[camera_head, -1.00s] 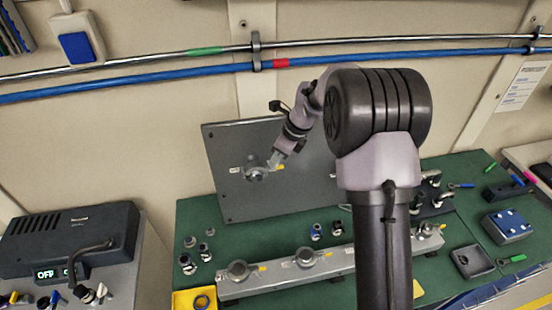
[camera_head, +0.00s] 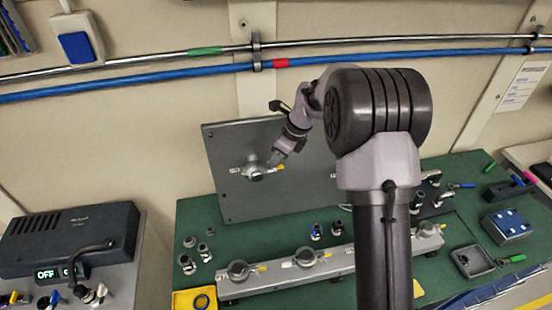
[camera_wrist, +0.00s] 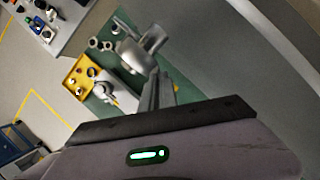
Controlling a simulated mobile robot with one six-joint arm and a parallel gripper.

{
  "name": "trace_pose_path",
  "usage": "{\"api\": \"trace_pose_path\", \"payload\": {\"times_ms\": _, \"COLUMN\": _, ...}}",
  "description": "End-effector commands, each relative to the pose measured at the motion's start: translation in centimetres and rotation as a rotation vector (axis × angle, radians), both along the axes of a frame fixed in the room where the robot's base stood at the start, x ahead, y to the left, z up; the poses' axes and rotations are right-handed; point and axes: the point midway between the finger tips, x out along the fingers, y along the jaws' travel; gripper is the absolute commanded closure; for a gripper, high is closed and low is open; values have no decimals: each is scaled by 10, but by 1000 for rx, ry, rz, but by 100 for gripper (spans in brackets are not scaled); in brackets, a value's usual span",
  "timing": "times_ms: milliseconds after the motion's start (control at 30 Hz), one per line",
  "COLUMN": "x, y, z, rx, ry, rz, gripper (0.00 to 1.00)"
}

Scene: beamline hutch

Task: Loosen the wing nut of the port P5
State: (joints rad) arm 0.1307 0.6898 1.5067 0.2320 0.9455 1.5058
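A round clamped port (camera_head: 254,172) sits on the upright grey panel (camera_head: 235,205), with a white label at its left and a yellow tag at its right. Labels are too small to read, so I cannot tell which port is P5. My gripper (camera_head: 275,158) is close to this port's upper right, near the yellow tag. In the wrist view the narrow fingers (camera_wrist: 156,92) are close together, just below the silver clamp (camera_wrist: 134,56) and a wing-like part (camera_wrist: 154,38). I cannot tell whether they touch it or have a gap between them.
A grey rail (camera_head: 280,278) with several more clamped ports lies on the green bench (camera_head: 215,240) in front of the panel. Small fittings (camera_head: 188,264) stand around it. A yellow tray (camera_head: 182,301) is at the front left. A dark controller (camera_head: 70,240) stands farther left.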

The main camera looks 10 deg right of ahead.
Motion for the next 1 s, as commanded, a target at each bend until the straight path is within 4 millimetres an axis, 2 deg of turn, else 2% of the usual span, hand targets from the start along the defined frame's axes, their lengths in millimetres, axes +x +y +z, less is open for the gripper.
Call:
{"api": "trace_pose_path", "payload": {"times_ms": 667, "x": 0, "y": 0, "z": 1, "rx": 0, "ry": 0, "rz": 14, "gripper": 100}}
{"api": "trace_pose_path", "payload": {"times_ms": 1000, "x": 3, "y": -1, "z": 2, "rx": 0, "ry": 0, "rz": 197, "gripper": 100}}
